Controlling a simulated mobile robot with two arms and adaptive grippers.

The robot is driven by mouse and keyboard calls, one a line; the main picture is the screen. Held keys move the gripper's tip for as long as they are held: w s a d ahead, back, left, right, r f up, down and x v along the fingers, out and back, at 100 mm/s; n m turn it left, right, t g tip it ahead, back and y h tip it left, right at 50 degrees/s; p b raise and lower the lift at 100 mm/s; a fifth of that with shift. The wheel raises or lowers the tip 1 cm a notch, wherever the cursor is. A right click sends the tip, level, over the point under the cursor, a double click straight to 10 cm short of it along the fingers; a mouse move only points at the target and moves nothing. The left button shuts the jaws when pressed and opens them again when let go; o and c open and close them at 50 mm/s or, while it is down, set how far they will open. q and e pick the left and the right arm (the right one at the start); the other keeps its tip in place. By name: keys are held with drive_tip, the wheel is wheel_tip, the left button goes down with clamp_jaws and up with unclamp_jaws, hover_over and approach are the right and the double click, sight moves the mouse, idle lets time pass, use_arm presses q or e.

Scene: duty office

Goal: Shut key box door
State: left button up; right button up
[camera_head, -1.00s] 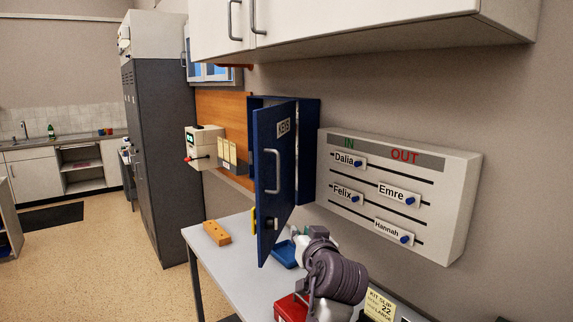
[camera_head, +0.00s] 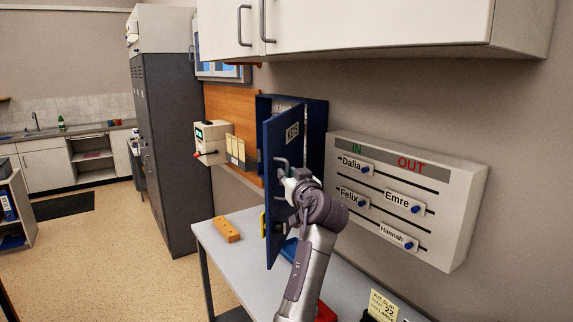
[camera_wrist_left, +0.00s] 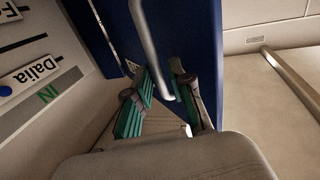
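The blue key box (camera_head: 316,140) hangs on the wall above the table. Its door (camera_head: 275,125), labelled KEYS, stands open, sticking out from the wall toward the room. A grey bar handle (camera_head: 277,166) is on the door's outer face, partly covered by my gripper. My left gripper (camera_head: 286,186) is at the lower part of this handle. In the left wrist view, the green-padded fingers (camera_wrist_left: 160,92) are apart, with the lower end of the handle (camera_wrist_left: 149,40) between them and the blue door (camera_wrist_left: 205,50) behind. Contact with the handle cannot be told. My right gripper is not in view.
A white IN/OUT board (camera_head: 400,200) is on the wall just right of the box. White cupboards (camera_head: 380,25) hang above. On the grey table (camera_head: 232,262) are an orange block (camera_head: 226,229), a blue tray (camera_head: 289,250) and a red item (camera_head: 326,313).

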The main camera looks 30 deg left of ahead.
use_arm(q)
drive_tip(key=shift+x, duration=1)
drive_tip(key=shift+d, duration=0.1)
drive_tip(key=shift+c, duration=0.2)
clamp_jaws()
